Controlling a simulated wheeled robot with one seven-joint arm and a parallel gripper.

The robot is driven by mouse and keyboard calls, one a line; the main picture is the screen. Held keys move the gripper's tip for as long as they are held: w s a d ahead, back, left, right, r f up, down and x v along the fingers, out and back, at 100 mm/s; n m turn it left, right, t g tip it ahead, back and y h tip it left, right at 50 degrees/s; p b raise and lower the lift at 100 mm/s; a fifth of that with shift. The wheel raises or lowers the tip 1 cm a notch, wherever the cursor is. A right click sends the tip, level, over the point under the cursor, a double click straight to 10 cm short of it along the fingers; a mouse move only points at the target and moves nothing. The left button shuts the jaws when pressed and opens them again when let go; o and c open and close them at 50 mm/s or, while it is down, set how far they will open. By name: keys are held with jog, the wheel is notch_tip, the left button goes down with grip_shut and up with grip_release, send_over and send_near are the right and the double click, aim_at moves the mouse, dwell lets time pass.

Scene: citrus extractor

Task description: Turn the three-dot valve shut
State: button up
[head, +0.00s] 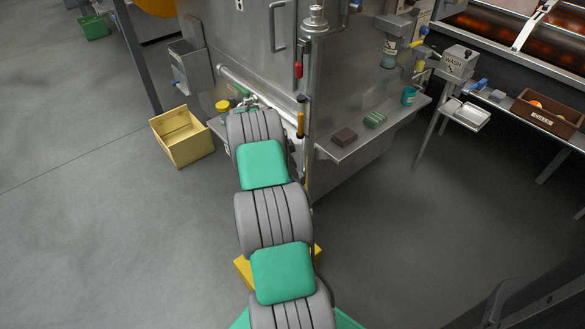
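A green valve handle (241,90) shows on the pale horizontal pipe (236,80) at the front of the steel machine, just beyond the end of my arm. A red handle (299,70) and an orange-yellow handle (300,122) sit on the upright piping to its right. Dot marks are too small to read, so I cannot tell which valve has three dots. My arm reaches up to the pipework, and its last visible link covers that area. My gripper is hidden behind it, so its fingers and any contact with a handle do not show.
A yellow crate (181,138) stands on the floor at left. A steel shelf (345,152) at right carries a brown block (344,136), a green block (375,120) and a teal cup (408,95). A brown fruit box (543,116) is farther right. The floor at left is open.

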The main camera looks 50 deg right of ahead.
grip_shut()
dwell(1.1)
